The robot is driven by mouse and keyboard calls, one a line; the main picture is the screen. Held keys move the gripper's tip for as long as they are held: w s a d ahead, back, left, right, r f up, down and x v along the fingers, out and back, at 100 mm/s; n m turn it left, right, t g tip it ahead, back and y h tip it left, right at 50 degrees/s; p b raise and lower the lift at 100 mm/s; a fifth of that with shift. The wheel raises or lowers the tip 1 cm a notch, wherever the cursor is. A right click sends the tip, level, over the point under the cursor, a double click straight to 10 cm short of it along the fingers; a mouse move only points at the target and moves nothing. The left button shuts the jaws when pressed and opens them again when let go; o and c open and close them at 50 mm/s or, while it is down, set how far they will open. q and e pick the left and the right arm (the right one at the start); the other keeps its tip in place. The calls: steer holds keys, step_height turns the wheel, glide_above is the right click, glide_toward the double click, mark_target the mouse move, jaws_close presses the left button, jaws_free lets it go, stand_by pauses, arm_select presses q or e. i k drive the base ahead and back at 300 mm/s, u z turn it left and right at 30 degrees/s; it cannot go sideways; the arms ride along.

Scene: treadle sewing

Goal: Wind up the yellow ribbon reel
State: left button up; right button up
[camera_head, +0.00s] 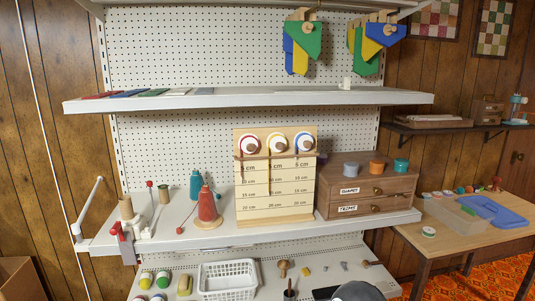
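A pale wooden board (275,205) with rows of cm marks stands upright on the middle shelf. Three reels with light round knobs sit in a row along its top. The yellow ribbon reel (276,144) is the middle one, between a red-rimmed reel (249,145) on the left and a blue-rimmed reel (304,144) on the right. A narrow strip (270,180) hangs below the yellow reel to around the 15 cm row; its exact end is too small to tell. Neither of my grippers is in view.
A wooden drawer box (367,190) stands close to the board's right. A red cone spool (207,207) and teal spool (195,185) stand left. The upper shelf (250,99) overhangs. A table (450,238) is at right.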

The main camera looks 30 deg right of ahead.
mark_target(276, 142)
steer(key=z, duration=0.2)
steer(key=i, duration=0.85)
steer(key=u, duration=0.1)
